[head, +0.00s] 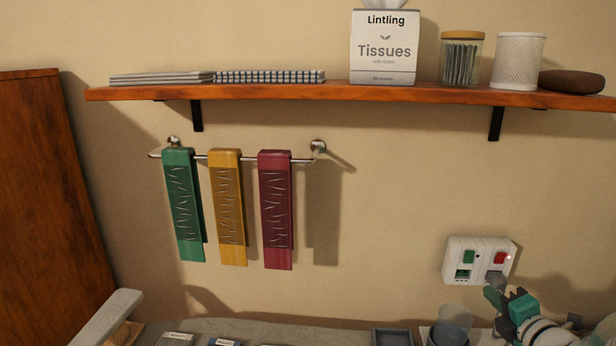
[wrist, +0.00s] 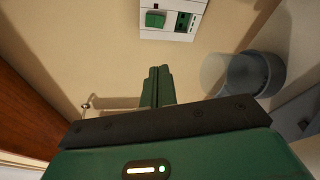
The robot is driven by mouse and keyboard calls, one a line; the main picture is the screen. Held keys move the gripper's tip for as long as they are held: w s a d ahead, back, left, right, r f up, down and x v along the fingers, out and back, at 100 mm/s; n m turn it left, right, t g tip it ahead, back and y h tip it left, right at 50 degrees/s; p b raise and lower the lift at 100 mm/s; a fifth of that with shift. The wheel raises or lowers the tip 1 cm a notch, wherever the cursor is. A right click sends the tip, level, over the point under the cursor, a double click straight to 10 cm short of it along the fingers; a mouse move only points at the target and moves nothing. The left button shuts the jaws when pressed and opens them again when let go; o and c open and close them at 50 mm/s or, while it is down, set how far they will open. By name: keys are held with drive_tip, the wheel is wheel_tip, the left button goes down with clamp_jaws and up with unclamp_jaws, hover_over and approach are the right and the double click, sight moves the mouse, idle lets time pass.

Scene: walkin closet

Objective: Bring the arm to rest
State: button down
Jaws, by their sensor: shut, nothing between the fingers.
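My gripper (head: 494,290) is at the lower right of the head view, just below the white wall switch panel (head: 481,240). Its fingers (wrist: 158,82) show together in the middle of the wrist view, shut with nothing between them. The panel also shows at the top of the wrist view (wrist: 190,32), beyond the fingertips and apart from them. In the head view the panel carries a green part (head: 468,257) on the left and a red part (head: 500,258) on the right, with a small light at its right edge.
A wooden shelf (head: 300,91) with a tissue box (head: 383,48), jar and cup runs above. Green, yellow and maroon cloths hang on a wall rail (head: 304,161). A translucent cup (head: 453,322) stands near my arm, beside a dark tray (head: 392,337). Bare wall lies between rail and panel.

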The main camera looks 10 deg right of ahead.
drive_tip(key=a+n+g+y, duration=0.7)
drive_tip(key=a+n+g, duration=0.1)
drive_tip(key=a+n, duration=1.65)
drive_tip(key=s+a+r+n+g+h, duration=0.1)
drive_tip(key=s+a+n, duration=0.3)
drive_tip(key=n, duration=0.9)
drive_tip(key=s+a+n+g+h, duration=0.1)
drive_tip(key=s+a+n+h, duration=0.3)
drive_tip(key=s+n, duration=0.4)
drive_tip(key=n, duration=0.5)
drive_tip(key=shift+a+r+g+h, duration=0.15)
drive_tip(key=shift+r+g+h, duration=0.15)
drive_tip(key=shift+r, duration=0.1)
